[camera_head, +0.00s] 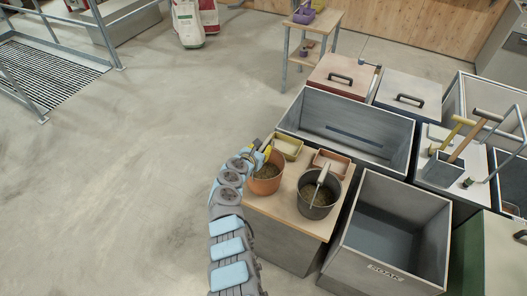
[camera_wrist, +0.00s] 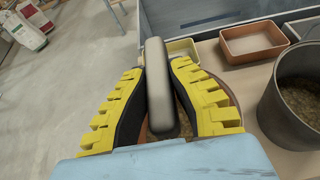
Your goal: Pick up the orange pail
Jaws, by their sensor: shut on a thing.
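The orange pail (camera_head: 266,186) stands upright at the left front of a wood-topped cabinet (camera_head: 295,215) in the head view, with brownish feed inside. In the wrist view its orange rim (camera_wrist: 233,95) shows behind my right finger. My gripper (camera_head: 261,152) is over the pail. Its yellow-padded fingers are shut on a thick grey handle (camera_wrist: 160,85) above the pail. The fingers hide most of the pail, and I cannot tell how the handle joins it. The pail appears to rest on the top.
A dark grey pail (camera_head: 313,205) with feed and a scoop stands close to the right. A yellow tray (camera_head: 288,146) and an orange tray (camera_head: 331,163) lie behind. Open bins (camera_head: 395,225) flank the cabinet. The floor to the left is clear.

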